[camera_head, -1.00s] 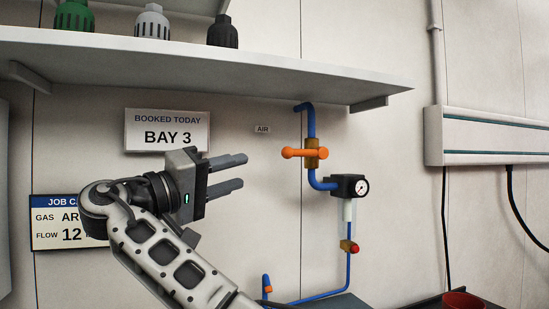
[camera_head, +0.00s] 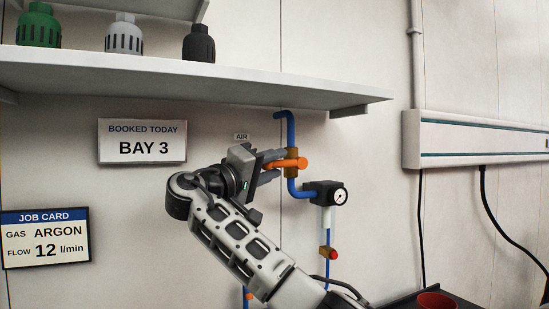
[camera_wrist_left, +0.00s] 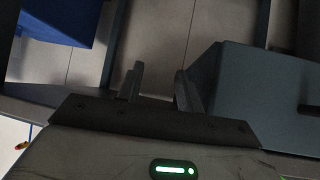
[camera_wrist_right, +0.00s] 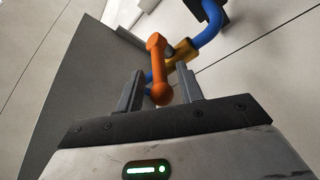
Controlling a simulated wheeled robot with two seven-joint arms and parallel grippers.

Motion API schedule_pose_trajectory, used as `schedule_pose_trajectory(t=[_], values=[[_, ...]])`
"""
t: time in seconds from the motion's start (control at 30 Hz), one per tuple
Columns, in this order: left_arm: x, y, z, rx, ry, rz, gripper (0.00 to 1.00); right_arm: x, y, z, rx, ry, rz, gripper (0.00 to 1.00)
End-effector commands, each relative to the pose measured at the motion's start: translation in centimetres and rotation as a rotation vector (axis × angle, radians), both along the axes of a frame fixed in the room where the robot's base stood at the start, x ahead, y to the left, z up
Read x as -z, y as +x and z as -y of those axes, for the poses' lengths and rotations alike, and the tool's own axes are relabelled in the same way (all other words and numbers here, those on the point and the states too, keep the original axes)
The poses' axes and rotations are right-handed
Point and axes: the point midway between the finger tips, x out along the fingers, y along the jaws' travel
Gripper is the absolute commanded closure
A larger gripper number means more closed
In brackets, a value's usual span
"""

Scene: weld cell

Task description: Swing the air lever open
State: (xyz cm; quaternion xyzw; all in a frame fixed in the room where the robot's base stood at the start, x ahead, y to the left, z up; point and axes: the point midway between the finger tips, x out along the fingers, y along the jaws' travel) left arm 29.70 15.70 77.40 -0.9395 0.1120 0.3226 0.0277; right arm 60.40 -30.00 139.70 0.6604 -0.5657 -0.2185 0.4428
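The air lever (camera_head: 289,163) is an orange bar with rounded ends on a brass valve (camera_head: 292,156) in a blue pipe, under a small AIR label (camera_head: 241,136). The lever lies across the pipe in the head view. My right gripper (camera_head: 277,164) is at the lever's left end, fingers pointing right. In the right wrist view the lever (camera_wrist_right: 158,68) has its near ball end between the open fingers (camera_wrist_right: 160,88), with gaps visible on both sides. My left gripper (camera_wrist_left: 157,82) is open and empty, away from the lever, over the floor.
A pressure gauge (camera_head: 340,196) on a black regulator sits right of and below the valve. A shelf (camera_head: 180,82) with several bottle-like caps runs above. BAY 3 (camera_head: 143,141) and job card (camera_head: 46,238) signs are on the wall at left. A red bowl (camera_head: 437,301) is at lower right.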

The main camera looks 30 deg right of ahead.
Motion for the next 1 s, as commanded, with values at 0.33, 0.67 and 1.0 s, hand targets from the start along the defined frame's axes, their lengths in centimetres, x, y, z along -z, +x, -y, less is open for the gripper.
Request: schedule_pose_trajectory(t=[0.33, 0.67, 1.0], values=[[0.0, -0.1, -0.1, -0.004, 0.002, -0.001, 0.64, -0.1, 0.2, 0.9, 0.0, 0.001, 0.0, 0.63], [0.1, -0.3, 0.0, -0.001, 0.0, -0.006, 0.64, -0.1, 0.2, 0.8, 0.0, 0.004, 0.0, 1.0], [0.1, -0.4, 0.2, 0.002, -0.003, -0.01, 0.64, -2.5, 0.2, 1.1, -0.003, 0.346, 0.022, 1.0]])
